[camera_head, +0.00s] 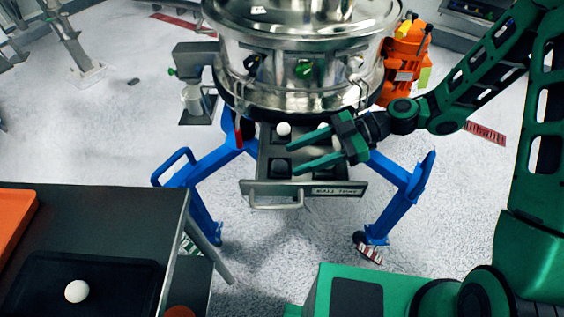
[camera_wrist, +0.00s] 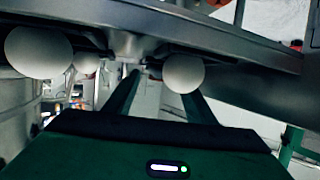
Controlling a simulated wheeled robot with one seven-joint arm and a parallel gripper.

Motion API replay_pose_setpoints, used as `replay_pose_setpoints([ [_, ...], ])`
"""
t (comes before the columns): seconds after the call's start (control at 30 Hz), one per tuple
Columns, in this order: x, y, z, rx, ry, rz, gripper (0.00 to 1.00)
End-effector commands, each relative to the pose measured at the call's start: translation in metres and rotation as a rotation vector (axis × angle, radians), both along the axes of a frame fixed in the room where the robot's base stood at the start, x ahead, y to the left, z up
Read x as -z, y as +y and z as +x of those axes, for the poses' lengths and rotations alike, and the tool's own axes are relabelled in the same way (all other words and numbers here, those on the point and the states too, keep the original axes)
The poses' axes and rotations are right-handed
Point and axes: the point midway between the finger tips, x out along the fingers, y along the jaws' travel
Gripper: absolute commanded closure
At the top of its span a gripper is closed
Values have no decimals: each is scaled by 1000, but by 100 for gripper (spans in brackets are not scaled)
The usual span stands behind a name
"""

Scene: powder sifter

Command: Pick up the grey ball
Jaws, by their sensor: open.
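The balls all look white to pale grey, so I cannot tell for certain which is the grey ball. One ball (camera_head: 283,129) sits in the back left compartment of the sifter's pulled-out drawer (camera_head: 260,188). Another ball (camera_head: 321,128) shows partly at the back right, beside my gripper. My gripper (camera_head: 292,157) is open over the drawer, its fingers pointing left, with no ball visibly held. In the wrist view my gripper (camera_wrist: 158,88) has a ball (camera_wrist: 183,73) overlapping its right fingertip; contact is unclear. Two more balls, a large one (camera_wrist: 38,50) and a smaller-looking one (camera_wrist: 85,63), are at left.
The steel sifter (camera_head: 300,75) stands on blue legs (camera_head: 395,208) just behind the drawer. At lower left, a dark table (camera_head: 110,212) bears a black tray (camera_head: 50,268) with a ball (camera_head: 77,291) and an orange tray (camera_head: 12,225).

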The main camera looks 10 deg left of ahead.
Motion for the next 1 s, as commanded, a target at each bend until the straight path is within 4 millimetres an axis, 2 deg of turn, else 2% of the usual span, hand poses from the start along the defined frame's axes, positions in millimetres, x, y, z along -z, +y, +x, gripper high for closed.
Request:
replay_pose_setpoints([
  [0.1,4,19,-4,-5,0,1,50],
  [0.23,9,31,-9,-4,2,0,50],
  [0.57,11,36,-11,-1,1,0,50],
  [0.73,11,35,-11,-1,1,0,90],
  [1.0,11,35,-11,-1,0,0,93],
])
